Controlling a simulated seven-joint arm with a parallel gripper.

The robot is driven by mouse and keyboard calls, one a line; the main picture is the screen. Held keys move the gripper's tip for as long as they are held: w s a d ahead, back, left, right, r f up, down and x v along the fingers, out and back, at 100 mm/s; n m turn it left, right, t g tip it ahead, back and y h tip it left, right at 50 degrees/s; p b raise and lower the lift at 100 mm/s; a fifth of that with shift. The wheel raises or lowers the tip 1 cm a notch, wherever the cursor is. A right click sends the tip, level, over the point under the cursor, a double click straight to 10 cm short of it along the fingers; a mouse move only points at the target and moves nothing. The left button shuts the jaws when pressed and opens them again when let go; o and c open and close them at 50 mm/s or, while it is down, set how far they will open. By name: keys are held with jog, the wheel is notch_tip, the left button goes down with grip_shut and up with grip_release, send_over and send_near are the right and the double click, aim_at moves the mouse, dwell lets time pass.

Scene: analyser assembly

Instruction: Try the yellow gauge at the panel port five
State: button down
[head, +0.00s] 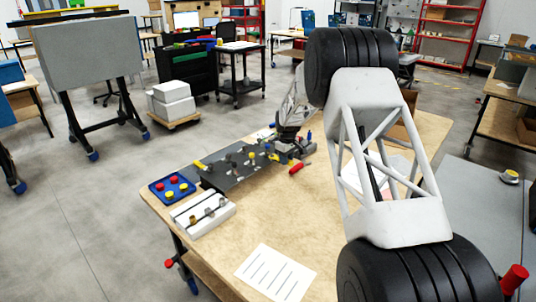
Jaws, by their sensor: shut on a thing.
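The dark grey panel (232,178) lies on the wooden table, with several small pegs or ports on it; I cannot tell which is port five. My gripper (274,151) is low at the panel's right end, seen small and from afar. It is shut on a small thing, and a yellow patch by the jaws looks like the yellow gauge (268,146). Its outline and whether it touches a port are too small to tell. Another yellow piece (200,165) is at the panel's left edge.
A blue tray (154,187) with red and yellow round pieces and a white holder (190,231) with metallic pieces stand left of and before the panel. A red cylinder (296,168) lies right of it. A lined paper sheet (275,272) lies at the front; the table between is clear.

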jog(key=shift+s+d+r, duration=0.1)
jog(key=shift+s+d, duration=1.25)
jog(key=shift+s, duration=0.05)
notch_tip(320, 180, up, 10)
dwell(0.6)
